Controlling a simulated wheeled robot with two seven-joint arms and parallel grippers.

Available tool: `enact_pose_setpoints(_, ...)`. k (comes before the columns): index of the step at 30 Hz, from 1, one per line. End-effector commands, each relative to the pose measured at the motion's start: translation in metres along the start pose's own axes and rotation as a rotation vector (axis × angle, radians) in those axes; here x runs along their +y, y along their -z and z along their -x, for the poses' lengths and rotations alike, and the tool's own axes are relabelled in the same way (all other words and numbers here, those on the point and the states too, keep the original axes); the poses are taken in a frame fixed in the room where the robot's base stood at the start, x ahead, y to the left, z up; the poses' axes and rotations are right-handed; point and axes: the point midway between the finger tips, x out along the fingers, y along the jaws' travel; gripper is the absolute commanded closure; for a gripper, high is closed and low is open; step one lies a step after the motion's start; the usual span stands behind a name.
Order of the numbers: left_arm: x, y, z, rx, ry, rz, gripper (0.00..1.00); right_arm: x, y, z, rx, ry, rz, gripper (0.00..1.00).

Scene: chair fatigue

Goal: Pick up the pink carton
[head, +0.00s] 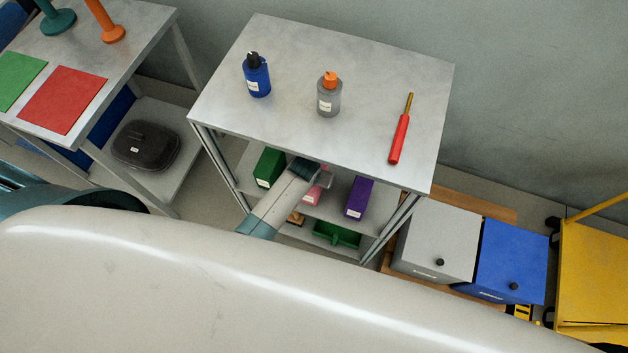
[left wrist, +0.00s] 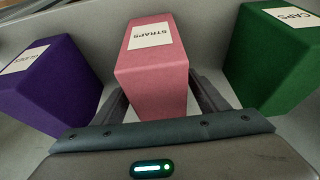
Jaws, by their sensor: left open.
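The pink carton (head: 312,197) stands on the middle shelf of the metal shelf unit, partly hidden by my left arm in the head view. In the left wrist view the pink carton (left wrist: 155,65), labelled STRAPS, fills the middle, upright on the shelf. My left gripper (head: 318,174) reaches in under the top board. In the wrist view its fingers (left wrist: 163,100) are open, one on each side of the carton's lower part. Whether they touch it I cannot tell. My right gripper is not in view.
A purple carton (left wrist: 50,85) and a green CAPS carton (left wrist: 275,60) flank the pink one closely. The shelf unit's top (head: 290,130) hangs over them, bearing a blue bottle (head: 257,78), a grey bottle (head: 329,98) and a red-handled tool (head: 398,138).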

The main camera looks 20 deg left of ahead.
Motion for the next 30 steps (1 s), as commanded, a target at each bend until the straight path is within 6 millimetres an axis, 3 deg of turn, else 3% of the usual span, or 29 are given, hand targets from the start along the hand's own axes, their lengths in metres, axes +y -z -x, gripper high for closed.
enact_pose_setpoints(8,0.0001,0.0,-0.0003,0.0,0.0,0.0,0.33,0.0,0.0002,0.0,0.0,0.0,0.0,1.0)
enact_pose_setpoints(11,0.0001,0.0,-0.0003,0.0,0.0,0.0,0.52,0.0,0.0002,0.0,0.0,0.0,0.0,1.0)
enact_pose_setpoints(15,0.0002,0.0,-0.0003,0.0,0.0,0.0,0.85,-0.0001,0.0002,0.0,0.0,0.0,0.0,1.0)
enact_pose_setpoints(30,0.0005,0.0035,0.006,0.002,-0.001,0.0,0.87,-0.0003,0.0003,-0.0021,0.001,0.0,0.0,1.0)
